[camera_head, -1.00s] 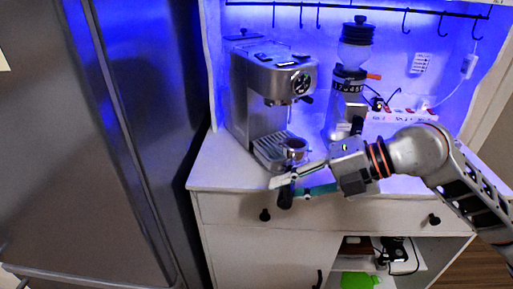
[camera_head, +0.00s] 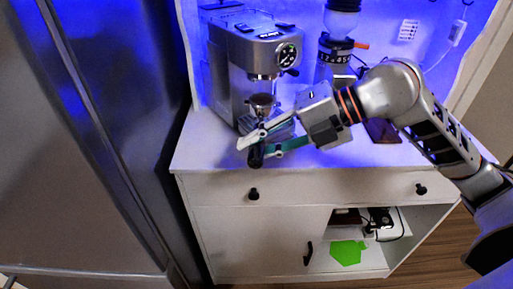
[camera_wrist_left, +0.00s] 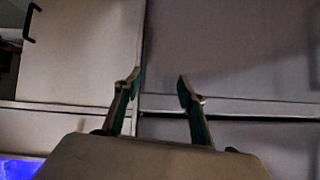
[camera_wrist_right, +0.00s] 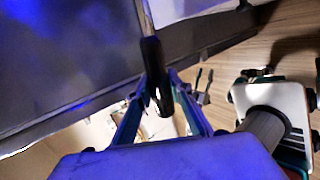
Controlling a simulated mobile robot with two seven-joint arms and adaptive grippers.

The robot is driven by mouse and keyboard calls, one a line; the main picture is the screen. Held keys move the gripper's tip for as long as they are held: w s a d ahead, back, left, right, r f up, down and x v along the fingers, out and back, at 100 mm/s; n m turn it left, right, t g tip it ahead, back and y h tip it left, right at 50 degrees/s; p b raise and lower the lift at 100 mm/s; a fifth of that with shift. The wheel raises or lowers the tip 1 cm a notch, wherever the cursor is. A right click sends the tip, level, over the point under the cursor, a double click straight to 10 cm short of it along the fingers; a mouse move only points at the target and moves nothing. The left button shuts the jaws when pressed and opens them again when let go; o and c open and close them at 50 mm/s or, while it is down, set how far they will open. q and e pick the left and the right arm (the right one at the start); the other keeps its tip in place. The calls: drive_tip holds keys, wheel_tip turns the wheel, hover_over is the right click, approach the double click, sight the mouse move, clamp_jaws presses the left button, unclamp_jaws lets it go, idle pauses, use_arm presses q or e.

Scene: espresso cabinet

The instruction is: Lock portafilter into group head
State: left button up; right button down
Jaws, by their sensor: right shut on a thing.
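The espresso machine (camera_head: 232,72) stands on the cabinet top, with its group head (camera_head: 262,77) under the front right. The portafilter's metal basket (camera_head: 262,101) is upright just below the group head; a small gap seems to show. My right gripper (camera_head: 258,147) is shut on the portafilter's black handle, which points toward the cabinet's front edge. In the right wrist view the handle (camera_wrist_right: 157,80) lies between the fingers. My left gripper (camera_wrist_left: 158,85) is open and empty in the left wrist view, facing cabinet fronts; it is outside the head view.
The drip tray (camera_head: 247,124) lies below the basket. A coffee grinder (camera_head: 334,50) stands right of the machine, partly hidden behind my right arm. A tall fridge (camera_head: 85,150) stands left. The cabinet top (camera_head: 205,145) is clear at front left. A low open shelf holds a green item (camera_head: 348,252).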

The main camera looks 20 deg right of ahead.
sight(263, 115)
drive_tip(key=shift+w+d, duration=0.25)
drive_tip(key=shift+w, duration=0.35)
drive_tip(key=shift+w+d, duration=0.2)
drive_tip(key=shift+w, duration=0.4)
drive_tip(key=shift+w+d, duration=0.45)
drive_tip(key=shift+w, duration=0.65)
drive_tip(key=shift+w+d, duration=0.5)
drive_tip(key=shift+w, duration=0.65)
drive_tip(key=shift+w+d, duration=0.45)
drive_tip(key=shift+w, duration=0.65)
drive_tip(key=shift+p, duration=0.4)
drive_tip(key=shift+r+p, duration=1.3)
drive_tip(key=shift+r, duration=0.45)
drive_tip(key=shift+d, duration=0.15)
drive_tip(key=shift+s+d+n+g+y+p, duration=0.2)
drive_tip(key=shift+s+d+n+g+p, duration=0.1)
drive_tip(key=shift+d+n+g, duration=0.75)
drive_tip(key=shift+s+d+n+g+y+p, duration=0.15)
drive_tip(key=shift+d+n+g+y+p, duration=0.1)
drive_tip(key=shift+d+n+g, duration=0.75)
drive_tip(key=shift+d, duration=0.2)
